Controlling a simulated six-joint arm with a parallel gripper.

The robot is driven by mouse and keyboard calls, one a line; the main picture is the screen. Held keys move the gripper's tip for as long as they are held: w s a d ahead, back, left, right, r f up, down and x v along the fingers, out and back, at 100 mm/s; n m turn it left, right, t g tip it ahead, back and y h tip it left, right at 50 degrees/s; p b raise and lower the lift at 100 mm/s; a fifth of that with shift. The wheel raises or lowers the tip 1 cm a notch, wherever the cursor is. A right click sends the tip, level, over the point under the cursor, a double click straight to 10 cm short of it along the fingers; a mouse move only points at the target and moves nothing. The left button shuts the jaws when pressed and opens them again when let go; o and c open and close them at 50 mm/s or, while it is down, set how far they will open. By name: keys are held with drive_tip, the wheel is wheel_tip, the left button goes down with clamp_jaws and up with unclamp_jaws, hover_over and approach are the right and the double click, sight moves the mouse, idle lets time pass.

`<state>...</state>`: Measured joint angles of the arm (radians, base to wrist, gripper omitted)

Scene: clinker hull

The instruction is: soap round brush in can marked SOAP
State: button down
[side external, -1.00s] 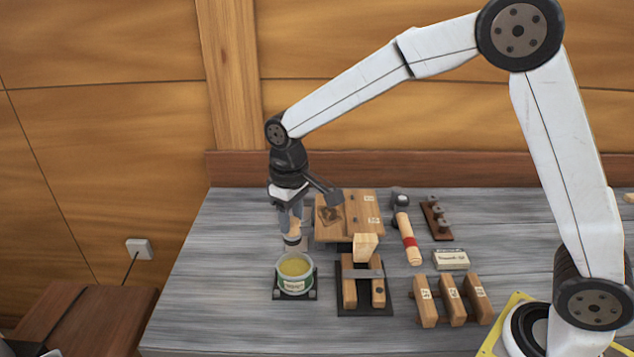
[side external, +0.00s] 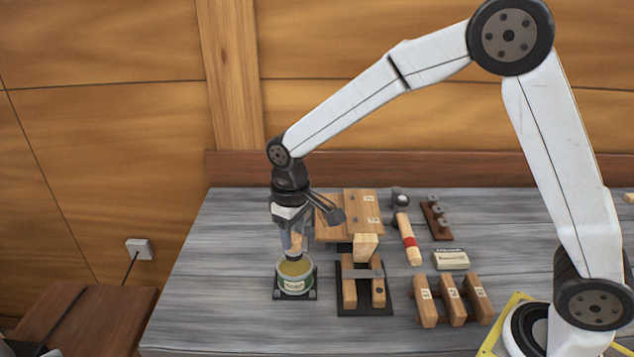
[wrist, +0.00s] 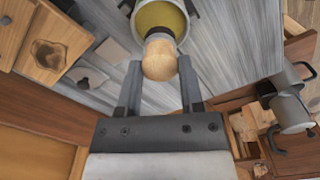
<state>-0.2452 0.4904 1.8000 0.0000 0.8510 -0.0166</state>
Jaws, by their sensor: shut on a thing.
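The can (side external: 295,284) is white and green with a small label and yellowish contents. It stands in a dark square holder at the table's left front, and its rim and yellow inside show in the wrist view (wrist: 152,18). My gripper (side external: 292,242) is directly above the can, pointing down. It is shut on the round brush, whose pale wooden rounded handle (wrist: 160,60) shows between the fingers in the wrist view. The brush's lower end is at the can's mouth or inside it; the bristles are hidden and I cannot tell how deep they are.
Just right of the can is a dark base with wooden blocks (side external: 349,292). Behind it is a wooden stand (side external: 361,205). The table left of the can is clear.

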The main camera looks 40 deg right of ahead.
sight(294, 236)
drive_tip(key=shift+f, duration=1.3)
drive_tip(key=shift+f, duration=0.65)
idle(1.7)
drive_tip(key=shift+r, duration=3.6)
drive_tip(key=shift+d, duration=0.1)
drive_tip(key=d+f+m, duration=0.2)
drive_tip(key=d+m, duration=0.1)
drive_tip(key=d, duration=0.8)
drive_tip(key=shift+s, duration=0.25)
